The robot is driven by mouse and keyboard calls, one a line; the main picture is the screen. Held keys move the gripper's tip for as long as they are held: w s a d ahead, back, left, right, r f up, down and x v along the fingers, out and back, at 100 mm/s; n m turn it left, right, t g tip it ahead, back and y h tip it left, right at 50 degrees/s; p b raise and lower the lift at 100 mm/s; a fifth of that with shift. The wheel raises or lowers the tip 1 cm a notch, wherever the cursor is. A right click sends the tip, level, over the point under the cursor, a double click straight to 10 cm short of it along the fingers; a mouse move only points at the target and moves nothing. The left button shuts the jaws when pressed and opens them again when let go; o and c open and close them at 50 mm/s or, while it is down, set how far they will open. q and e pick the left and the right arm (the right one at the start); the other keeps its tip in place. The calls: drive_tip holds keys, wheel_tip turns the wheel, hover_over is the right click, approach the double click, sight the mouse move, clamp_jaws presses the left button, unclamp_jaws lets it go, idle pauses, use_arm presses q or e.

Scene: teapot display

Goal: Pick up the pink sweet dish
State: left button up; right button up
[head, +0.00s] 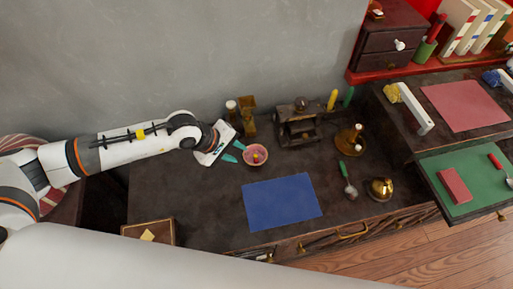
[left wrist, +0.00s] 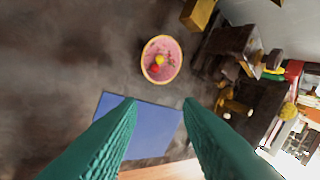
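The pink sweet dish (head: 255,155) is a small round bowl with a tan rim and small coloured sweets inside. It stands on the dark desk top, behind the blue mat. My left gripper (head: 236,151) is at its left in the head view, its green fingers pointing toward the dish. In the left wrist view the dish (left wrist: 162,59) lies ahead of the two spread green fingers (left wrist: 160,104), with nothing between them but the view of the desk and mat. My right gripper is not seen in either view.
A blue mat (head: 282,202) lies in front of the dish. A brown bottle-like item (head: 249,117) and a dark mechanical device (head: 298,122) stand behind it. A brass bell (head: 381,188) and green-handled tool (head: 348,180) are to the right. Bare desk lies at the left.

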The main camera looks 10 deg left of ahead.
use_arm(q)
drive_tip(key=w+a+y, duration=0.1)
drive_tip(key=a, duration=0.1)
drive_tip(key=p, duration=0.1)
approach(246, 160)
drive_tip(key=shift+w+d+f+m+y, duration=0.35)
drive_tip(key=shift+w+d+f, duration=0.3)
drive_tip(key=shift+f, duration=0.25)
drive_tip(key=shift+s+p+x, duration=0.1)
drive_tip(key=shift+p+x, duration=0.3)
drive_tip(key=shift+x, duration=1.15)
drive_tip(key=shift+s+p+x, duration=0.15)
drive_tip(key=shift+p+x, duration=0.2)
drive_tip(key=shift+x, duration=1.2)
drive_tip(key=shift+f, duration=0.1)
drive_tip(key=shift+a, duration=0.1)
clamp_jaws()
